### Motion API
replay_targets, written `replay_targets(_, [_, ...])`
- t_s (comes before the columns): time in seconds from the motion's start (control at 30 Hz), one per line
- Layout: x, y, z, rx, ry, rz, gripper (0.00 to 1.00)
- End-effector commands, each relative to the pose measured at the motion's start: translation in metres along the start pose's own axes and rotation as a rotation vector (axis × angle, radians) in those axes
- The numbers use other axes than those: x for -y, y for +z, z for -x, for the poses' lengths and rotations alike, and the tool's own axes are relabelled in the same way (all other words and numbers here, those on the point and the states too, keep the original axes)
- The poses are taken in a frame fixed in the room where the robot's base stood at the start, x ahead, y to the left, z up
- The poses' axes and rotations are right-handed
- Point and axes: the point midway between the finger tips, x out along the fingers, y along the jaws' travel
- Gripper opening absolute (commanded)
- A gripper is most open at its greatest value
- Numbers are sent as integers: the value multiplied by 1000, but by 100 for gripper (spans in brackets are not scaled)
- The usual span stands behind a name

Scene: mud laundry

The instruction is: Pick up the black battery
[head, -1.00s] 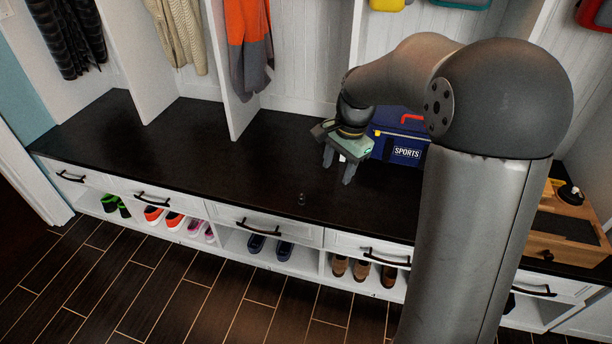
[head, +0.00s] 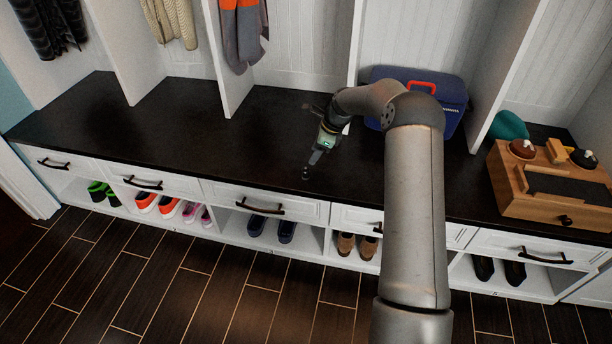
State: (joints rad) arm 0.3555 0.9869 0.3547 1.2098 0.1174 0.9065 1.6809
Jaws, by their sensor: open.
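A small black upright object, which looks like the black battery (head: 306,173), stands on the dark bench top (head: 240,140) near its front edge. It is tiny and hard to make out against the dark surface. My gripper (head: 314,161) is open and points down just above and beside the battery, slightly to its right. From this angle the fingers line up one behind the other, so I cannot tell whether they touch or surround it.
A blue cooler bag (head: 452,95) with a red handle stands behind my arm. A wooden box (head: 555,190) with knobs sits at the right. White dividers (head: 232,60) rise at the back. The bench left of the gripper is clear. Shoes fill cubbies below the drawers.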

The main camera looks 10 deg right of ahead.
Motion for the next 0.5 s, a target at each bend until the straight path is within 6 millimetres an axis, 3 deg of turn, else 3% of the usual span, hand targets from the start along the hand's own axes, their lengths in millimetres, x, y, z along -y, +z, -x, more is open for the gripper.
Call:
replay_targets(0.1, [0,0,-20,1,1,1,49])
replay_targets(0.37, [-1,0,-34,1,0,0,49])
replay_targets(0.5, [-5,-1,-51,1,2,2,49])
